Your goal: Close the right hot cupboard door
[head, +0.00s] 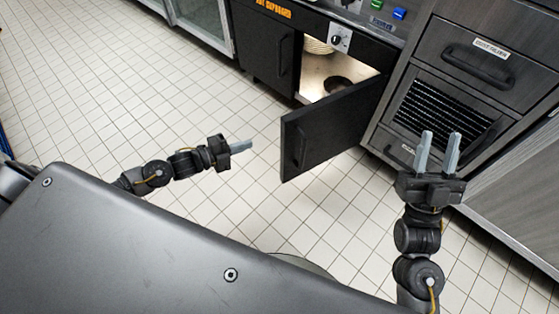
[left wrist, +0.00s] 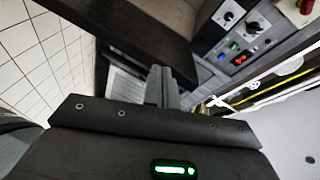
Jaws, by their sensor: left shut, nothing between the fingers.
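The right hot cupboard door (head: 330,128) is a dark panel standing wide open, swung out over the floor. Its handle (head: 299,147) is on the panel near its free edge. The lit cupboard inside (head: 322,72) shows stacked plates and a dark round item. My left gripper (head: 250,146) is shut and empty, to the left of the door's free edge and apart from it. It also shows shut in the left wrist view (left wrist: 162,85), with a dark panel beyond, probably the door. My right gripper (head: 438,140) is open and empty, to the right of the door, before the drawer unit.
The left hot cupboard door (head: 262,48) is shut. A control knob (head: 340,39) sits above the opening. A drawer unit (head: 480,75) with handles stands at the right. White tiled floor (head: 190,95) is clear left of the open door.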

